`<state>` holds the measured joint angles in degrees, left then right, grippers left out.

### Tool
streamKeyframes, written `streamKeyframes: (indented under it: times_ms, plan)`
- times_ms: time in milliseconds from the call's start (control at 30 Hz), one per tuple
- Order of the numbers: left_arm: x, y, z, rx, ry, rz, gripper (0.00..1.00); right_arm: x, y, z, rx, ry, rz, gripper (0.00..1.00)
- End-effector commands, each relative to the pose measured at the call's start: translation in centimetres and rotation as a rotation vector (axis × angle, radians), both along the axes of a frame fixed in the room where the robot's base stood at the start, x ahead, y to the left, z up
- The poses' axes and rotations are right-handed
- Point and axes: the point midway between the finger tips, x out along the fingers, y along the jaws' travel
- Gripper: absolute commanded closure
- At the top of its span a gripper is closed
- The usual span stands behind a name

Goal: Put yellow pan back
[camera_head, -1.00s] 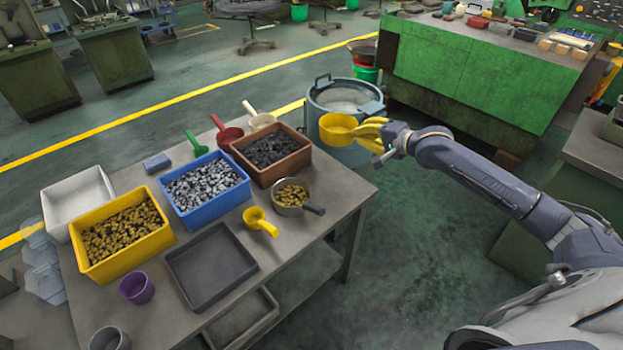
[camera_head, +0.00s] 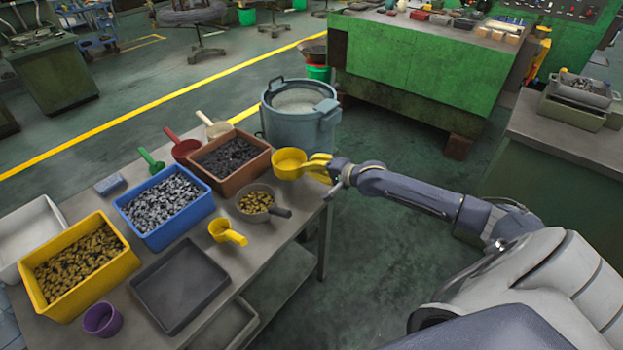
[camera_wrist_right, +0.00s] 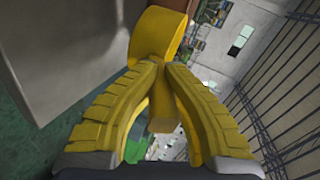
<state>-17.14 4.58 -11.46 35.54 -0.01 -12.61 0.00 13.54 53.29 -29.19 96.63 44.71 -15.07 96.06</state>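A yellow pan (camera_head: 289,163) with a short handle is in the head view, beside the right end of the table. My right gripper (camera_head: 320,168) has its yellow fingers closed on the pan's handle. In the right wrist view the fingertips of the right gripper (camera_wrist_right: 150,72) meet at the handle below the yellow pan (camera_wrist_right: 158,35). The pan looks upright and appears held near the table's back right corner. A smaller yellow scoop (camera_head: 226,231) lies on the table. My left gripper is out of view.
The grey table (camera_head: 268,262) holds a brown bin (camera_head: 205,180), blue bin (camera_head: 200,212), yellow bin (camera_head: 128,275), dark empty tray (camera_head: 180,287) and grey pan of yellow parts (camera_head: 256,203). Open floor lies right of the table.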

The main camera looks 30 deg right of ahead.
Motion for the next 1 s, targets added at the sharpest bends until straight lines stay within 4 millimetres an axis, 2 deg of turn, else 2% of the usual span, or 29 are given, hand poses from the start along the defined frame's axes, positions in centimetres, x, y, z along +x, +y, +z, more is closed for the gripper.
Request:
streamKeyframes:
  times_ms: [233,500,600,1000]
  plan:
    - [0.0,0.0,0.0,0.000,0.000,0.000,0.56,0.0,0.0,-1.2,0.001,-0.001,0.000,1.00]
    - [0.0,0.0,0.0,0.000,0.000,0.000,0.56,0.1,0.0,-4.3,0.000,-0.001,-0.001,1.00]
    - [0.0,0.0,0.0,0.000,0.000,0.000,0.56,0.1,0.0,-4.9,0.000,-0.001,-0.001,1.00]
    - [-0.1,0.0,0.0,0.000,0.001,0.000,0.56,0.1,0.0,-5.2,0.001,-0.002,0.000,1.00]
